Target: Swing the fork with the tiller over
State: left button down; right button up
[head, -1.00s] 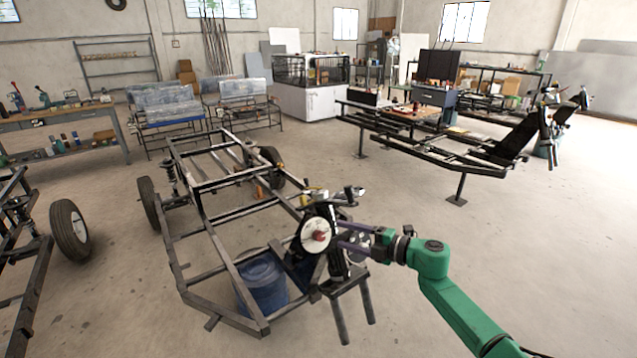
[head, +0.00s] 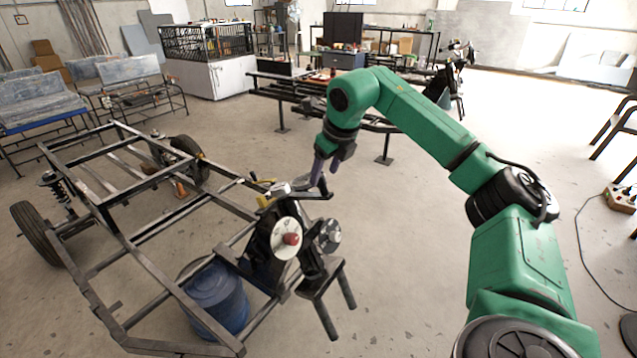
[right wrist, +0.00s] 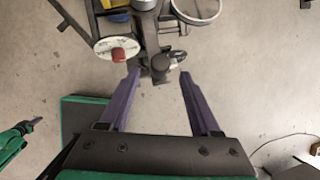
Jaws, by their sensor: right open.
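The dark fork (head: 265,243), with a white disc (head: 287,238) and red hub on it, stands at the front end of the black frame. The tiller (head: 312,192) is a dark bar at the fork's top, pointing right. My right gripper (head: 325,176) is open at the tiller, its purple fingers pointing down. In the right wrist view, a dark end of the tiller assembly (right wrist: 160,68) shows between the fingertips (right wrist: 159,72); I cannot tell whether they touch it. What looks like my left gripper (right wrist: 34,123) shows at the left edge of that view, its jaws unclear.
The frame (head: 125,240) lies left of the fork, with a blue barrel (head: 217,297) beneath. Another frame rack (head: 290,98) stands behind my right arm. Bare floor lies right of the fork. A power strip (head: 620,199) and cable are at far right.

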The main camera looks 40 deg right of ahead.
aim_at(322, 178)
jog(key=x, duration=0.5)
grip_shut()
jog(key=shift+r, duration=0.1)
dwell(1.2)
